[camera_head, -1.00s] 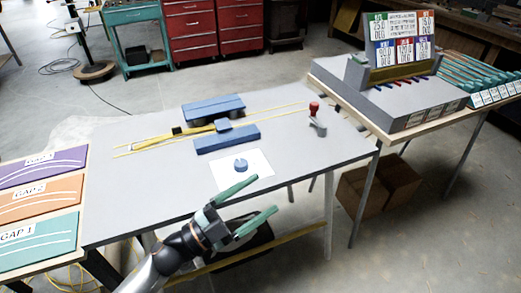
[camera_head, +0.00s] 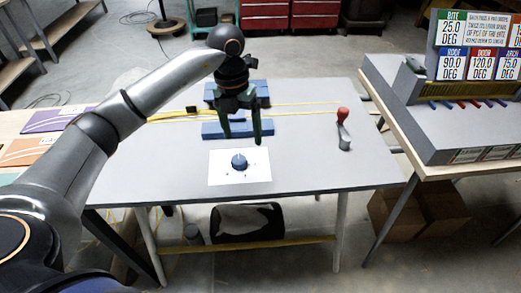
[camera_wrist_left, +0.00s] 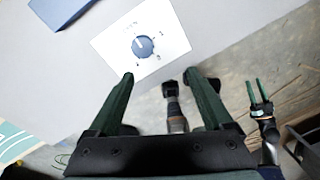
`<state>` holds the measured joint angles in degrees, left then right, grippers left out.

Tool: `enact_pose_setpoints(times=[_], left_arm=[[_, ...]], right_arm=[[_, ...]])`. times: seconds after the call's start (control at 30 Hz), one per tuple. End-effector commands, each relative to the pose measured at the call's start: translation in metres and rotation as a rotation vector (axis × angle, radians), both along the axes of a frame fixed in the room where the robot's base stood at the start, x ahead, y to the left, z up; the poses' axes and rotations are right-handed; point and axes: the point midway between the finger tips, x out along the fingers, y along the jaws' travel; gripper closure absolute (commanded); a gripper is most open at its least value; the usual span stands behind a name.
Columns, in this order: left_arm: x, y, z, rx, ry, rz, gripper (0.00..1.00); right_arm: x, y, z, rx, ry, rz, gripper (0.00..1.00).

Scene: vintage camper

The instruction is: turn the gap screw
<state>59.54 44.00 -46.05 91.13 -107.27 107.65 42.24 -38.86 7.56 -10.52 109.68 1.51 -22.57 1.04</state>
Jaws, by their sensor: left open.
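The gap screw appears as a small blue knob (camera_head: 239,162) on a white plate (camera_head: 260,173) lying on the grey table. The wrist view shows the knob (camera_wrist_left: 143,45) with a pointer and markings around it on the white plate (camera_wrist_left: 176,38). My left gripper (camera_head: 242,141) points down above the table, just behind the knob in the head view, with nothing between its fingers. In the wrist view its green fingers (camera_wrist_left: 160,76) are spread and the knob lies beyond them, not touched. My right gripper (camera_wrist_left: 256,82) shows small at the right of the wrist view, fingers apart.
Blue blocks (camera_head: 220,130) and yellow rails stand behind the plate, partly hidden by my left gripper. A red-knobbed lever (camera_head: 343,128) stands to the right. A grey rack with angle signs (camera_head: 480,45) is at far right. The table between plate and lever is clear.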

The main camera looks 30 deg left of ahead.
Motion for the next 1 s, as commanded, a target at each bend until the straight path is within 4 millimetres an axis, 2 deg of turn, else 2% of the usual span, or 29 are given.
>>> enact_pose_setpoints(times=[0.03, 0.1, 0.27, 0.7, 0.9, 1.0], left_arm=[[0.002, 0.012, 0.007, 0.044, -0.004, 0.023, 0.16], [0.003, 0.023, 0.013, 0.084, -0.006, 0.046, 0.16], [0.002, 0.029, 0.006, 0.107, -0.002, 0.058, 0.16], [0.001, 0.027, -0.078, 0.101, 0.0, 0.055, 0.16], [0.002, 0.027, -0.103, 0.101, -0.003, 0.054, 0.16], [0.002, 0.027, -0.108, 0.101, -0.005, 0.054, 0.16]], right_arm=[[0.0, 0.0, 0.0, 0.0, 0.0, 0.0, 0.5], [0.0, 0.0, 0.0, 0.0, 0.0, 0.0, 0.5], [0.0, 0.0, 0.002, 0.0, 0.0, 0.0, 0.5], [0.0, 0.001, 0.011, 0.0, 0.001, 0.001, 0.5], [0.0, 0.001, 0.013, 0.0, 0.001, 0.001, 0.5], [0.0, 0.001, 0.014, 0.0, 0.001, 0.001, 0.5]])
